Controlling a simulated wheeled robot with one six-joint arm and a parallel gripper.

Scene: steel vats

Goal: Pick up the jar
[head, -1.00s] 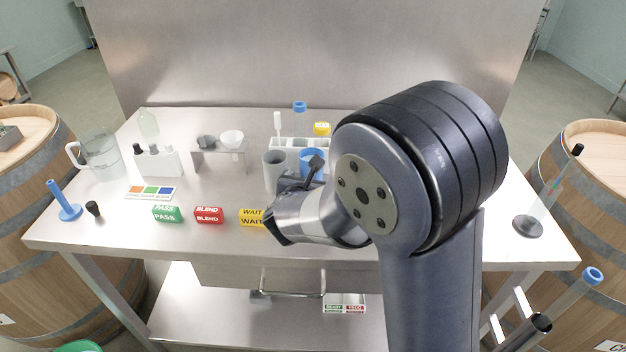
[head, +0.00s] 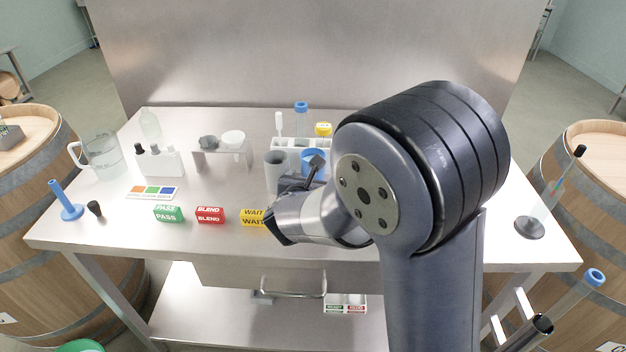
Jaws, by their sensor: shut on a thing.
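My gripper (head: 312,172) is low over the right middle of the steel bench, mostly hidden by my own wrist and forearm. A dark finger part shows against a round blue-rimmed container (head: 308,155) just behind it. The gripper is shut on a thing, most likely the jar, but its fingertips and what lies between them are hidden. A small yellow-lidded jar (head: 323,129) shows behind, by the white rack, partly covered by my arm. I cannot tell from this view which vessel is held.
A grey cup (head: 276,167) stands just left of my gripper. A white rack (head: 290,142) with a blue-capped tube (head: 301,112) is behind. A yellow WAIT block (head: 252,217) lies close at left, beside red BLEND (head: 210,214) and green PASS (head: 167,214) blocks. A steel panel (head: 300,55) backs the bench.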

